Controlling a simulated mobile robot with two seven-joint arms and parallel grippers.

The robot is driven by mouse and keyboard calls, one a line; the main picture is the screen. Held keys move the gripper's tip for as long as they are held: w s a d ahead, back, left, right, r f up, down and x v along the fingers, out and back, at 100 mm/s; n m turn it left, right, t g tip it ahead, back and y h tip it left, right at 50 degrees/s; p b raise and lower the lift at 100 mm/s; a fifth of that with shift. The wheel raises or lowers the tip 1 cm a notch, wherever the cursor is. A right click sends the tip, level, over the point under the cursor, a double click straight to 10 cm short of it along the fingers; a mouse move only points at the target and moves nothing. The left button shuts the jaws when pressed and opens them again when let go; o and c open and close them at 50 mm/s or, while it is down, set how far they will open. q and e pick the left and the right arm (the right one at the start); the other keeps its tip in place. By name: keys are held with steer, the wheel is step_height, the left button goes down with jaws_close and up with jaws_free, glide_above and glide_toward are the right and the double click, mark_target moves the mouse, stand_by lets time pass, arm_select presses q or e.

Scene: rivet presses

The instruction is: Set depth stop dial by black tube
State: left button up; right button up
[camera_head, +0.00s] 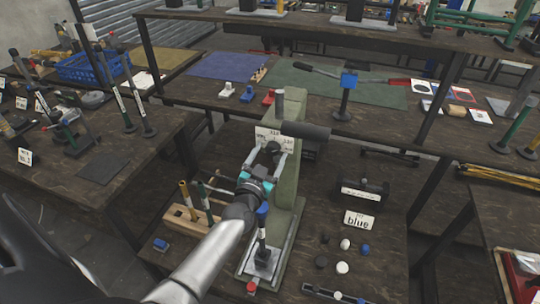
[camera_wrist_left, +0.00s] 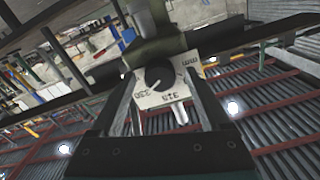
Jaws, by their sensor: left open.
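The olive press (camera_head: 286,205) stands on the bench in the middle of the head view, with a thick black tube (camera_head: 305,131) sticking out to the right near its top. A white scale plate (camera_head: 268,133) with printed numbers sits on the press beside the tube. My right gripper is out of view.
A wooden block with handled tools (camera_head: 185,218) is to the left. A "blue" label (camera_head: 358,220) and several small round pieces lie to the right. A shelf edge (camera_head: 200,105) runs behind.

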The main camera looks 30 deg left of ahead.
arm_select(q)
steer(key=shift+w, duration=0.2)
jaws_close()
stand_by(0.6)
